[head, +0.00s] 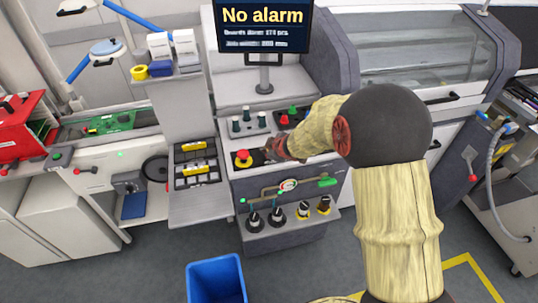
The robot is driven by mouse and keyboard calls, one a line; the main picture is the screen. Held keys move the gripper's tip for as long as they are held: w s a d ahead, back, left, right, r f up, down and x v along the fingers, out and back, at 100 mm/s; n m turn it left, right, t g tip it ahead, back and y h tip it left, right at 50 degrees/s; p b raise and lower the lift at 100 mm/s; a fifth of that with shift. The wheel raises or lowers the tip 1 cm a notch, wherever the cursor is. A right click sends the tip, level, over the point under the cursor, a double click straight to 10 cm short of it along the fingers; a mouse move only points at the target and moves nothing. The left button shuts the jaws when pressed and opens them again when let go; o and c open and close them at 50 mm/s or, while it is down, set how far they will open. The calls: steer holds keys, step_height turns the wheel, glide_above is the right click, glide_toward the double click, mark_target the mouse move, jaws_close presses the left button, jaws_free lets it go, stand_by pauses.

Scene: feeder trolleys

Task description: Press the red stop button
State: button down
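A red mushroom-shaped button (243,154) on a yellow base sits on the front ledge of the grey machine. My arm, in a tan sleeve, reaches in from the right. My gripper (270,150) is low over the same ledge, just right of the red button. A small gap seems to lie between them, but contact is hard to judge. The fingers are small and dark, so whether they are open or shut is unclear. My arm hides the ledge to the right.
A screen (263,25) reading "No alarm" stands above. Behind the button is a panel (250,121) with dark knobs; red and green parts stand beside it. A tray with yellow-marked parts (197,168) lies left. A blue bin (216,279) stands on the floor.

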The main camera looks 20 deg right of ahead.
steer(key=shift+f+b, duration=0.3)
steer(key=shift+f, duration=0.2)
steer(key=shift+r, duration=0.2)
stand_by(0.5)
steer(key=shift+r+p, duration=0.75)
steer(key=shift+p, duration=0.25)
step_height(320, 180, up, 5)
steer(key=p, duration=0.5)
stand_by(0.4)
